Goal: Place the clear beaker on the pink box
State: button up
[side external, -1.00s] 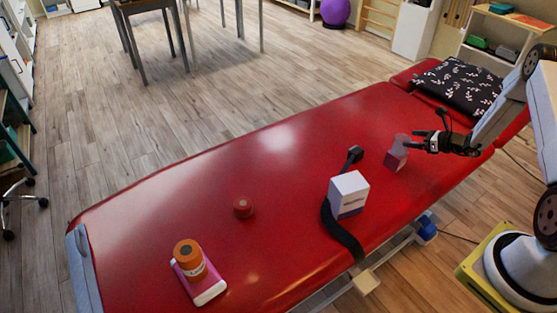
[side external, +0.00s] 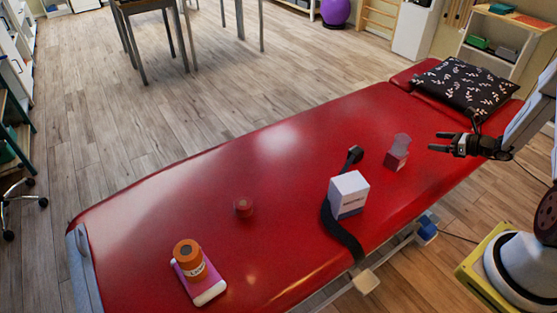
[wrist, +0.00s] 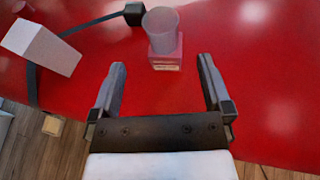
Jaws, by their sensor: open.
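The clear beaker (side external: 402,141) stands upright on top of the small pink box (side external: 396,161), toward the right end of the red treatment table. In the wrist view the beaker (wrist: 160,23) is on the box (wrist: 166,56), ahead of my fingers. My gripper (side external: 432,142) is open and empty, to the right of the beaker and apart from it. In the wrist view both fingers (wrist: 162,75) are spread with bare red surface between them.
A white box (side external: 349,193) and a dark strap (side external: 340,232) lie left of the pink box. Farther left are a red round item (side external: 243,207) and an orange-lidded jar (side external: 187,258) on a pink-white block (side external: 208,290). A patterned pillow (side external: 465,84) lies at the head end.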

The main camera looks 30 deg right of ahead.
jog(key=a+r+n+g+y, duration=0.25)
jog(key=a+n+g, duration=0.35)
jog(key=a, duration=0.4)
jog(key=a+r+n+g+y, duration=0.1)
jog(key=a+r+n+g, duration=0.25)
jog(key=a+n, duration=0.6)
jog(key=s+a+r+n+h, duration=0.3)
jog(key=a+r+n, duration=0.1)
jog(key=a+n, duration=0.3)
jog(key=s+a+r+n+h, duration=0.4)
jog(key=a+n, duration=0.4)
jog(key=n, duration=0.2)
jog(key=shift+n+g, duration=0.35)
